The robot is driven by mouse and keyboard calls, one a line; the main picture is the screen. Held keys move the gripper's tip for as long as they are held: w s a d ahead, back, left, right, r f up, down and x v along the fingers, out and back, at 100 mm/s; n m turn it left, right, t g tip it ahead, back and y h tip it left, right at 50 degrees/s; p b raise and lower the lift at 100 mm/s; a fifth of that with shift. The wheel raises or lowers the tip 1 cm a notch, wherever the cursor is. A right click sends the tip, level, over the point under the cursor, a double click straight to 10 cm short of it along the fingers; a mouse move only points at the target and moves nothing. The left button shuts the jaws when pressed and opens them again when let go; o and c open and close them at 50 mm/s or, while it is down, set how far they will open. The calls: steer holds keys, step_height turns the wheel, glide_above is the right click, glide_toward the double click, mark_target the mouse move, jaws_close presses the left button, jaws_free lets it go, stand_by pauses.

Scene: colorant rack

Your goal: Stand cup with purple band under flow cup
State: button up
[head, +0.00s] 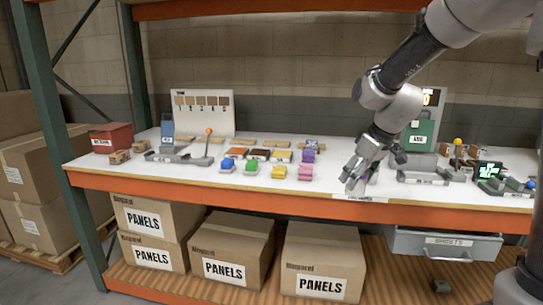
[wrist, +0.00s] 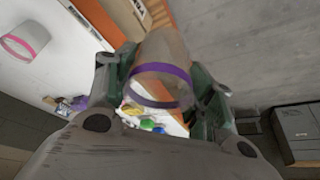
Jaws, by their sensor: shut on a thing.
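My gripper (head: 354,178) is at the front edge of the white shelf top, right of the coloured pieces. In the wrist view, my gripper (wrist: 158,98) is shut on a translucent grey cup with a purple band (wrist: 164,50), which sits between the two fingers. The cup is mostly hidden by the gripper in the head view. A second pale cup with a pink band (wrist: 24,40) is on the white surface at the left of the wrist view, apart from the fingers. I cannot pick out the flow cup with certainty in either view.
A grey base (head: 424,172) with a green panel (head: 420,134) stands right of my gripper. A stand with a yellow knob (head: 458,142) is farther right. Blue, green, yellow, pink and purple pieces (head: 279,172) lie to the left. Boxes (head: 323,262) sit below.

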steer(key=shift+o, duration=0.2)
steer(key=w+d+f+m+h, duration=0.2)
steer(key=w+d+f+m, duration=0.1)
steer(key=d+f+m, duration=0.1)
steer(key=d+m, duration=0.1)
steer(key=m, duration=0.1)
steer(key=shift+w+m+t+h, duration=0.2)
steer(key=shift+m+t+h, duration=0.1)
steer(key=shift+m, duration=0.1)
step_height(320, 180, down, 12)
steer(key=w, duration=0.1)
steer(key=shift+w+d+r, duration=0.15)
steer(key=shift+d+r, duration=0.05)
steer(key=shift+d, duration=0.1)
